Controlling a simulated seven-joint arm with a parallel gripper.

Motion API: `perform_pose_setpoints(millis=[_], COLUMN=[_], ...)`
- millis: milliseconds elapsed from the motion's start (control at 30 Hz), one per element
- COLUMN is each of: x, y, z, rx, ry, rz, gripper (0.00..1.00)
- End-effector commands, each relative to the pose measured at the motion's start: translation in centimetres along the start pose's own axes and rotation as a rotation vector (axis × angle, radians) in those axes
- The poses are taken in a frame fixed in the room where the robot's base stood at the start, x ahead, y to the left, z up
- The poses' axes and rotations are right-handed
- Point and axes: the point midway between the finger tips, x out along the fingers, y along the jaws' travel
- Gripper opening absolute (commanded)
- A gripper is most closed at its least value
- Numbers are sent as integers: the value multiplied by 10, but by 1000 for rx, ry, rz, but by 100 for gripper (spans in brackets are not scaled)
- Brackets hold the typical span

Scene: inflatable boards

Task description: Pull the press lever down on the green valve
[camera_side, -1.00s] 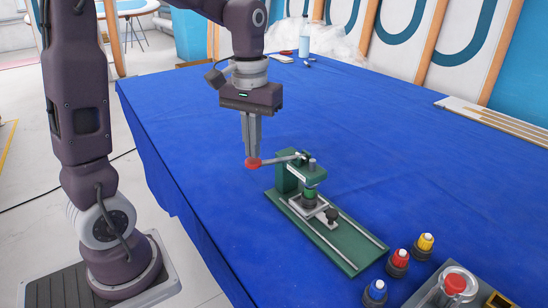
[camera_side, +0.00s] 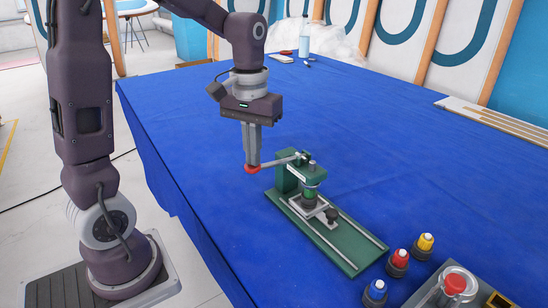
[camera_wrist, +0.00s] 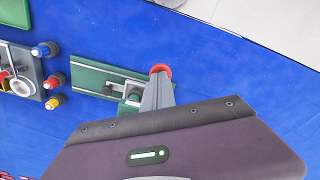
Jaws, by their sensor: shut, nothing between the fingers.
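The green press (camera_side: 295,178) stands on its green base plate (camera_side: 350,243) on the blue table. Its grey lever (camera_side: 279,161) sticks out to the left and ends in a red knob (camera_side: 252,169). A green valve (camera_side: 309,193) sits under the press head in a grey holder. My gripper (camera_side: 253,163) is shut and empty, pointing straight down, with its fingertips at the top of the red knob. In the wrist view the red knob (camera_wrist: 160,69) shows just beyond the fingertips, and the fingers and my gripper body hide part of the press.
Blue (camera_side: 375,293), red (camera_side: 398,262) and yellow (camera_side: 423,245) capped valves stand at the front right, beside a grey tray (camera_side: 425,293) with a red-topped part. A bottle (camera_side: 304,38) stands at the back.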

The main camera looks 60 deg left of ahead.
Motion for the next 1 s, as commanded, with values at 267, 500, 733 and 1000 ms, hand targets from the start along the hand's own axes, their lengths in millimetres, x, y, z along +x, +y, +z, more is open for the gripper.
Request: perform_pose_setpoints(millis=[267,500,733,1000], x=[6,11,15,21], y=[0,0,0,0], z=[0,0,-1,0], rx=[0,0,0,0], ry=[0,-1,1,0], rz=[0,0,0,0], gripper=[0,0,0,0])
